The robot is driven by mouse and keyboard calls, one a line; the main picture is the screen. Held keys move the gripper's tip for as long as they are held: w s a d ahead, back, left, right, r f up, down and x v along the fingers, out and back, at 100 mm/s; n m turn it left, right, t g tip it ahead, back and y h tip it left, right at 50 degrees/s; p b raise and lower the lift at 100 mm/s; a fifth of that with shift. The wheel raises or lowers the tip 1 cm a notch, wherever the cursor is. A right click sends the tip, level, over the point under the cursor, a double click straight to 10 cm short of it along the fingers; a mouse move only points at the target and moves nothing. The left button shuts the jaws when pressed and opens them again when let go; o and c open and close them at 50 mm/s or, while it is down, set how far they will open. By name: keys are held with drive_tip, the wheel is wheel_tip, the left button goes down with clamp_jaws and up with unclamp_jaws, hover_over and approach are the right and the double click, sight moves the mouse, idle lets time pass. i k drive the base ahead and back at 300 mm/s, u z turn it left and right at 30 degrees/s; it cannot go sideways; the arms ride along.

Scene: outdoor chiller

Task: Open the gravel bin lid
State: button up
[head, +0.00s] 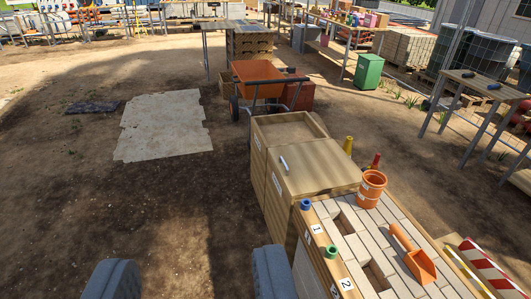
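A wooden bin stands right of centre, and its closed lid (312,166) lies flat with a pale metal handle (283,164) near its left edge. Labels on the bin's left side are too small to read, so I cannot tell from them which bin is for gravel. Just behind it is a second wooden bin (287,128) with a raised rim and no lid visible over its top. My gripper (190,272) shows at the bottom edge as two dark grey fingers set wide apart. It is open and empty, left of and nearer than the lidded bin, touching nothing visible.
A paving bench (372,238) with an orange pot (371,188) and an orange scoop (413,256) stands close right of the bin. An orange wheelbarrow (258,80) stands behind. A pale slab (164,124) lies left on open dirt. A work table (482,88) is far right.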

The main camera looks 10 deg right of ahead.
sight(311, 167)
drive_tip(key=z, duration=0.05)
drive_tip(key=i, duration=2.85)
drive_tip(key=u, duration=0.5)
